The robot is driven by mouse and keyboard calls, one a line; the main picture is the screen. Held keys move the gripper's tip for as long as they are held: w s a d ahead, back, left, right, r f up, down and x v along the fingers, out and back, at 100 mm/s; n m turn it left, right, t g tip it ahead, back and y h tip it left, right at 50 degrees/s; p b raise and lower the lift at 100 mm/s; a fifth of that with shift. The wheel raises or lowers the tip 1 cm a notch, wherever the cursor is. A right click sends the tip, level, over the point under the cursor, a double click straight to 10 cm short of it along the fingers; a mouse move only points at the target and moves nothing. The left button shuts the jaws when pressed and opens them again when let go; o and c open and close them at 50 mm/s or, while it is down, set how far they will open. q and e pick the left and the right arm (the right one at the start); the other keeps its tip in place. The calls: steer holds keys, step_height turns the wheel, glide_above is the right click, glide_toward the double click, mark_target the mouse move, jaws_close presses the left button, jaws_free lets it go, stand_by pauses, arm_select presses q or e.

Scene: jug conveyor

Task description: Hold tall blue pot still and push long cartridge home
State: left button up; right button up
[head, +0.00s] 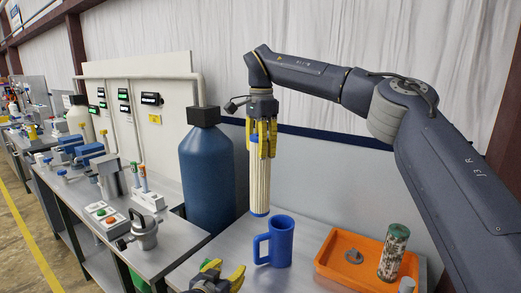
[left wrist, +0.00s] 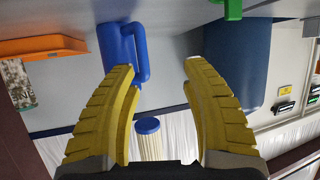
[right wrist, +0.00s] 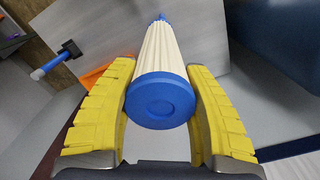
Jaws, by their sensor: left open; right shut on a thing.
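The tall blue pot (head: 281,241) stands upright on the bench, handle to the left in the head view. It also shows in the left wrist view (left wrist: 117,60). The long cartridge (head: 259,182), pleated cream with blue ends, hangs upright from my right gripper (head: 264,148), which is shut around its upper part. Its lower end appears just behind and left of the pot's rim, outside the pot. The right wrist view shows the cartridge's blue cap (right wrist: 160,100) between the fingers. My left gripper (head: 224,272) is open and empty, low in front of the pot, apart from it.
An orange tray (head: 330,270) at the right holds a mottled cylinder (head: 393,252) and a small grey part. A big blue tank (head: 207,180) with a black head stands behind left. A side bench (head: 165,240) carries a metal jug (head: 144,232) and a button box (head: 107,218).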

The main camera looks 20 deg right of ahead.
arm_select(q)
steer(key=shift+x, duration=3.25)
steer(key=shift+c, duration=0.5)
jaws_close()
steer(key=shift+o, duration=0.5)
jaws_free()
steer(key=shift+c, duration=0.6)
jaws_close()
